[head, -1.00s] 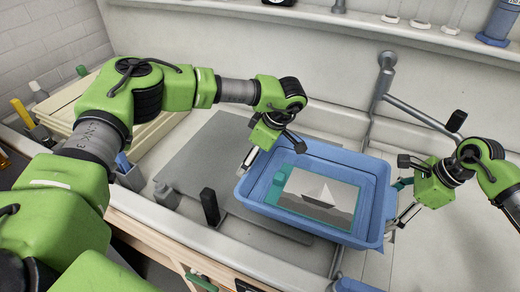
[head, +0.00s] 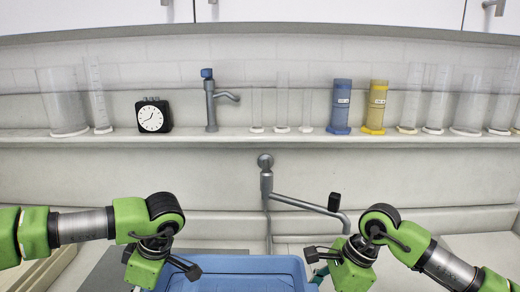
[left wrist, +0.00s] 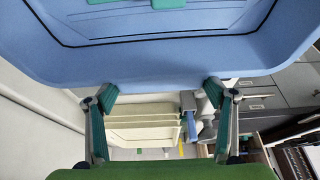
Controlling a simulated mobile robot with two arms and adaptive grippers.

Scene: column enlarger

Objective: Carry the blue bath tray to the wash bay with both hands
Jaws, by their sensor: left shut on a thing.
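The blue bath tray (head: 228,265) shows at the bottom of the head view, where only its far part is in frame. It also fills the top of the left wrist view (left wrist: 160,62). My left gripper (head: 160,272) is at the tray's left side in the head view, with its fingertips out of frame. My right gripper (head: 325,272) is at the tray's right side. Its fingertips are hidden or below the frame. The wash bay cannot be singled out.
A grey pipe with a swing arm (head: 300,203) stands on the wall just behind the tray. A shelf (head: 230,138) above holds a clock (head: 151,119), a tap, blue and yellow cylinders and several clear vessels. Cream stacked boards (left wrist: 135,125) show in the left wrist view.

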